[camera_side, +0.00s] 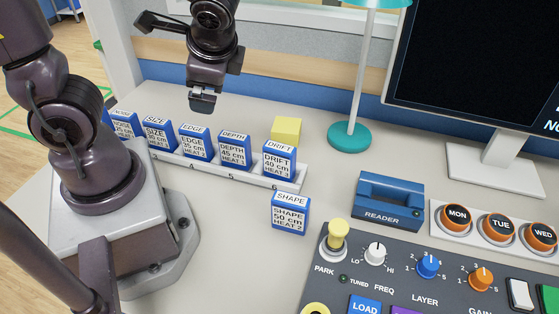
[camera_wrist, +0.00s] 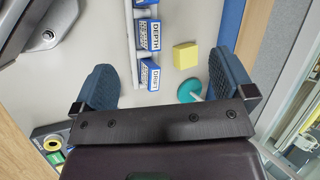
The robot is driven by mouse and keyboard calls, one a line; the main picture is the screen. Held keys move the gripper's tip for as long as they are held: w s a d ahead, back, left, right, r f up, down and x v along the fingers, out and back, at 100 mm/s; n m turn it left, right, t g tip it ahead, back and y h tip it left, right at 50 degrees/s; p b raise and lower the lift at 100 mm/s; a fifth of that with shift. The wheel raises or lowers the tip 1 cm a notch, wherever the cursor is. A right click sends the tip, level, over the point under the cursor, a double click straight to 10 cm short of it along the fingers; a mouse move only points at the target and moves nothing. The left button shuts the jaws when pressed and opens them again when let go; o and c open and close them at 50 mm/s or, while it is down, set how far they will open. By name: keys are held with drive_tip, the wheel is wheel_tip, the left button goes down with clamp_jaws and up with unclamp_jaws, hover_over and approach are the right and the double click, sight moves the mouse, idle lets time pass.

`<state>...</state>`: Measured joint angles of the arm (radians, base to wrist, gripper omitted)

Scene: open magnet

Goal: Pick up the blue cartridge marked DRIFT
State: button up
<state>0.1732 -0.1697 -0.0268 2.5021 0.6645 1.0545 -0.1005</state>
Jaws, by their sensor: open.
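The blue DRIFT cartridge (camera_side: 279,160) stands upright in the last slot, at the right end of the white rack (camera_side: 294,182). Its white label reads DRIFT, 40 cm, HEAT 3. In the wrist view the DRIFT cartridge (camera_wrist: 150,75) lies between the two fingers, some way beyond them. My gripper (camera_side: 203,103) is above and behind the rack in the side view, up and to the left of the DRIFT cartridge and apart from it. In the wrist view my gripper (camera_wrist: 168,88) has its fingers wide apart with nothing between them.
The DEPTH cartridge (camera_side: 233,148) stands just left of DRIFT, with EDGE (camera_side: 195,143) and others further left. The SHAPE cartridge (camera_side: 290,213) stands in front of the rack. A yellow block (camera_side: 286,130) and teal lamp (camera_side: 349,136) are behind. The blue READER (camera_side: 388,202) is at right.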

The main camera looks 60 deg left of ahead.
wheel_tip(320, 180, down, 3)
drive_tip(key=w+a+m+y, duration=0.1)
drive_tip(key=w+m+y, duration=0.1)
drive_tip(key=m+y, duration=0.25)
drive_tip(key=m+t+h, duration=0.2)
drive_tip(key=m+t, duration=0.8)
drive_tip(key=m, duration=0.8)
approach(276, 155)
drive_tip(key=shift+n, duration=0.25)
drive_tip(key=x, duration=0.4)
drive_tip(key=shift+w+a+f, duration=0.1)
drive_tip(key=shift+w+a, duration=0.05)
drive_tip(key=shift+a, duration=0.2)
drive_tip(key=shift+w+f+h, duration=0.15)
drive_tip(key=shift+f+h, duration=0.1)
drive_tip(key=shift+h, duration=0.1)
drive_tip(key=shift+t, duration=0.3)
drive_tip(key=x, duration=0.7)
drive_tip(key=shift+a, duration=0.1)
drive_tip(key=shift+c, duration=0.2)
drive_tip(key=shift+r, duration=0.1)
drive_tip(key=c, duration=0.9)
